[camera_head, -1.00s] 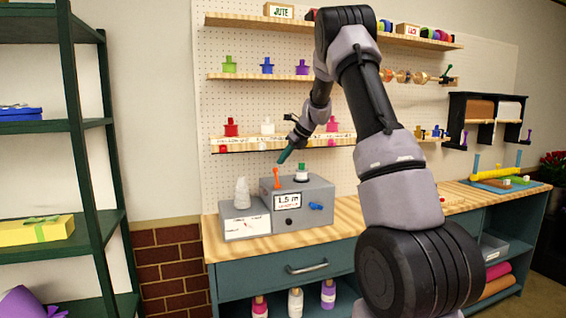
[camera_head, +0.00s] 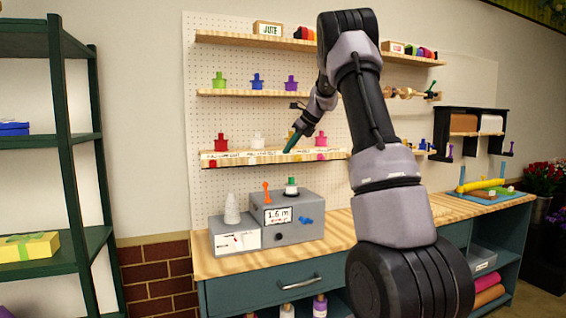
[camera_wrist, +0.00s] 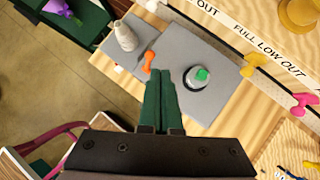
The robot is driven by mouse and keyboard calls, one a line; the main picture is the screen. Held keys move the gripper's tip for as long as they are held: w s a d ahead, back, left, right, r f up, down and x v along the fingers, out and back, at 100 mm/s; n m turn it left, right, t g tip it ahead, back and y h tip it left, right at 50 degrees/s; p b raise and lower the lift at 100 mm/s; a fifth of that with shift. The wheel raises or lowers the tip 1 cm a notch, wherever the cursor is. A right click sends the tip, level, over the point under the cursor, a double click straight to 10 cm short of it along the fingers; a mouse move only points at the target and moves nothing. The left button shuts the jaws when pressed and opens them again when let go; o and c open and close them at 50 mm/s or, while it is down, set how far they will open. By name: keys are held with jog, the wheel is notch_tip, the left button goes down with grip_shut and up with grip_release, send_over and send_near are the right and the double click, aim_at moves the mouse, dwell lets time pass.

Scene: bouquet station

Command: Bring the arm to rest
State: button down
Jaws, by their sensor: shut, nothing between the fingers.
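My gripper (camera_head: 291,142) is in front of the lowest pegboard shelf, above and behind the grey machine with the "1.5 m" display (camera_head: 293,230). In the wrist view its green fingers (camera_wrist: 160,88) lie side by side, shut and empty, pointing over the grey machine's top (camera_wrist: 205,70). My arm crosses the right middle of the head view, bent at a high elbow and hiding part of the pegboard and the bench. The gripper touches nothing that I can see.
The lowest shelf (camera_head: 262,159) holds red, white and pink pieces close to my gripper. A dark green rack (camera_head: 62,130) stands left.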

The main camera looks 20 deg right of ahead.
jog(key=shift+d+r, duration=0.3)
jog(key=shift+r, duration=0.45)
jog(key=s+a+r+n, duration=0.3)
jog(key=s+n, duration=0.1)
jog(key=s, duration=0.3)
jog(key=s+a+r+n, duration=0.2)
jog(key=s+a+n, duration=0.15)
jog(key=s, duration=0.35)
jog(key=s+a+r+n, duration=0.2)
jog(key=s+r+n, duration=0.15)
jog(key=s, duration=0.35)
jog(key=s+a+f+n+t+h, duration=0.1)
jog(key=s+a+f+n, duration=0.1)
jog(key=s+n, duration=0.5)
jog(key=s+a+f+n+h, duration=0.2)
jog(key=s+f+n, duration=0.3)
jog(key=s, duration=0.9)
jog(key=shift+s+a+n+t, duration=0.15)
jog(key=shift+s+n+t, duration=0.25)
jog(key=shift+n, duration=0.7)
